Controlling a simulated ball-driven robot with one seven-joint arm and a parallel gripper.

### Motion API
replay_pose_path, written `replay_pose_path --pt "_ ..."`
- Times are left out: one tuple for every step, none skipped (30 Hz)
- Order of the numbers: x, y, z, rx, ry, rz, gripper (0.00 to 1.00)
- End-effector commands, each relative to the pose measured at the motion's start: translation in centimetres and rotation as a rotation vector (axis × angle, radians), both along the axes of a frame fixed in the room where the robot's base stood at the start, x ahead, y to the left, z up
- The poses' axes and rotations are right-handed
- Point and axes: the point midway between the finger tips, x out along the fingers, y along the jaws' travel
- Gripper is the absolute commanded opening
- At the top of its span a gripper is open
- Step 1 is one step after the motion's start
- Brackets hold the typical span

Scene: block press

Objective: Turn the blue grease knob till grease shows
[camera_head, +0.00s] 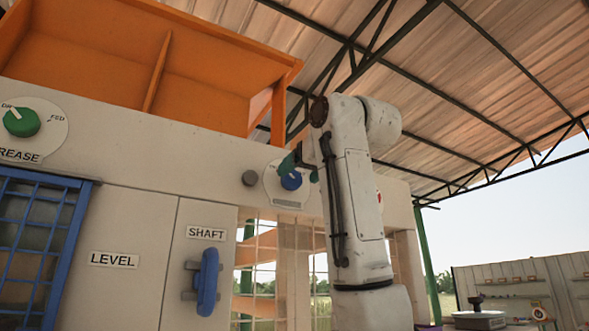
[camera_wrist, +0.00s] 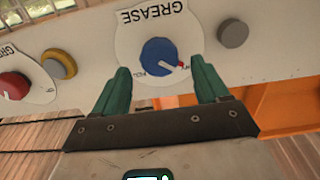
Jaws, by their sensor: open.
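The blue knob (camera_wrist: 159,57) sits on a round white plate (camera_wrist: 138,28) marked GREASE, which appears upside down in the wrist view. A red and white pointer mark shows at the knob's lower right. In the head view the blue knob (camera_head: 291,181) is partly hidden by my gripper. My gripper (camera_wrist: 160,66) has green fingers and is open, with one finger on each side of the knob. Both fingers look apart from it in the wrist view; how deep they reach is hard to tell. I see no grease around the knob.
A grey button (camera_wrist: 233,33), a yellow button (camera_wrist: 59,64) and a red knob (camera_wrist: 14,86) are near the plate. A green knob (camera_head: 21,122) with its own GREASE plate is far left. A blue handle (camera_head: 207,282) sits under the SHAFT label (camera_head: 206,233). An orange hopper (camera_head: 200,65) stands above.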

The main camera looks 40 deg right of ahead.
Motion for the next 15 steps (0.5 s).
replay_pose_path --pt "0.8 -0.3 0.3 0.001 0.002 0.0 0.74" --pt "1.2 -0.4 0.2 0.002 0.003 -0.001 0.74" --pt "1.7 -0.5 0.2 0.002 0.002 0.0 0.74" --pt "2.0 -0.6 0.2 0.002 0.002 0.0 0.74" --pt "2.3 -0.7 0.2 0.001 0.002 0.0 0.74" --pt "2.6 -0.8 0.2 0.0 0.001 0.0 0.74" --pt "2.8 -0.8 0.1 0.0 0.0 0.0 0.74" --pt "2.9 -0.9 0.1 0.0 0.001 0.0 0.74" --pt "3.1 -0.9 0.1 0.0 0.001 0.0 0.74" --pt "3.2 -0.9 0.0 0.0 0.001 0.0 0.74" --pt "3.2 -0.9 0.0 0.0 0.0 0.0 0.74" --pt "3.3 -1.0 0.0 0.0 0.0 0.0 0.74" --pt "3.3 -1.0 0.0 0.0 0.0 0.0 0.74" --pt "3.3 -1.0 0.0 0.0 0.0 0.0 0.74" --pt "3.3 -1.0 -0.1 0.0 0.0 0.0 0.74"
